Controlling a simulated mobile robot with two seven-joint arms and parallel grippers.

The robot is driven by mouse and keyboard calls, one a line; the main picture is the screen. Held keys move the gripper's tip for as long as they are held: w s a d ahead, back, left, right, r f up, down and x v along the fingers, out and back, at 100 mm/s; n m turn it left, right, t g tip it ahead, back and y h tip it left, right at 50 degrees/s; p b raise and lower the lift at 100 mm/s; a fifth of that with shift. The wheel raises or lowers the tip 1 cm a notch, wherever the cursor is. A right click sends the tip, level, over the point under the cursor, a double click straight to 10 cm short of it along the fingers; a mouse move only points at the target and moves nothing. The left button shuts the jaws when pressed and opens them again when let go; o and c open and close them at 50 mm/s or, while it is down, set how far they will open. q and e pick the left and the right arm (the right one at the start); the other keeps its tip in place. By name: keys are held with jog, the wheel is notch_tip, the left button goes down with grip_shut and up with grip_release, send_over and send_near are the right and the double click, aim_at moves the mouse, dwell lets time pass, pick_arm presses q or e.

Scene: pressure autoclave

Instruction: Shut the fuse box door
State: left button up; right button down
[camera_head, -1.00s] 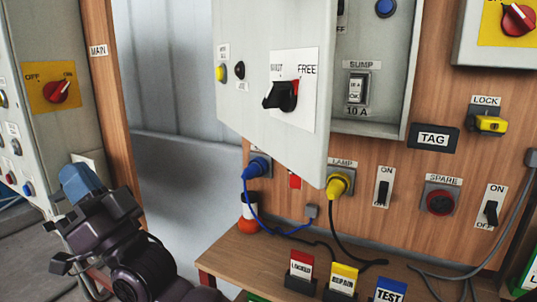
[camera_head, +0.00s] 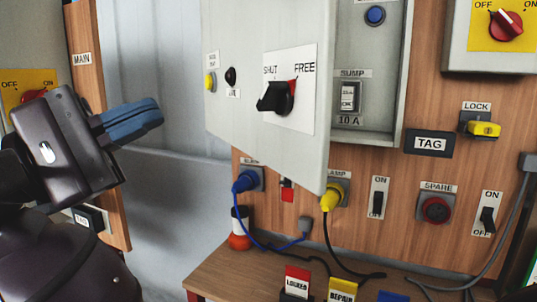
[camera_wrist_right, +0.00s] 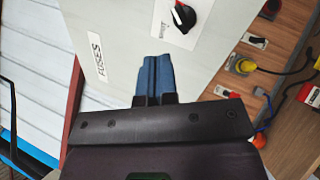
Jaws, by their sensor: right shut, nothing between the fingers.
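The fuse box door (camera_head: 235,105) is a pale grey panel, swung open, hinge side not clear. A black handle (camera_head: 277,97) on a white plate marked SHUT and FREE is on its face. The open fuse box (camera_head: 385,110) shows behind the door's right edge, with a SUMP breaker (camera_head: 348,97) inside. My right gripper (camera_head: 150,112) has blue fingers, shut and empty, left of the door in the head view. In the right wrist view the fingers (camera_wrist_right: 153,72) overlap the door face (camera_wrist_right: 135,30), near a FUSES label (camera_wrist_right: 98,58); contact cannot be told. My left gripper is not in view.
A blue plug (camera_head: 245,180) and yellow plug (camera_head: 331,197) with cables sit below the door. A wooden post (camera_head: 88,100) stands behind my right gripper.

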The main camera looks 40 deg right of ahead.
notch_tip(320, 180, down, 5)
jog(key=d+m+t+y, duration=0.1)
jog(key=m+t+y, duration=0.1)
jog(key=m+y, duration=0.1)
jog(key=p, duration=0.1)
send_near(285, 152)
jog(key=shift+m+g+y, duration=0.3)
jog(key=shift+m+y, duration=0.1)
jog(key=x, duration=0.7)
jog(key=shift+d+r, duration=0.3)
jog(key=shift+r, duration=0.05)
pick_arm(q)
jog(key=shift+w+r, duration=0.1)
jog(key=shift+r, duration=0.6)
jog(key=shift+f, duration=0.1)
pick_arm(e)
jog(key=shift+w, duration=0.1)
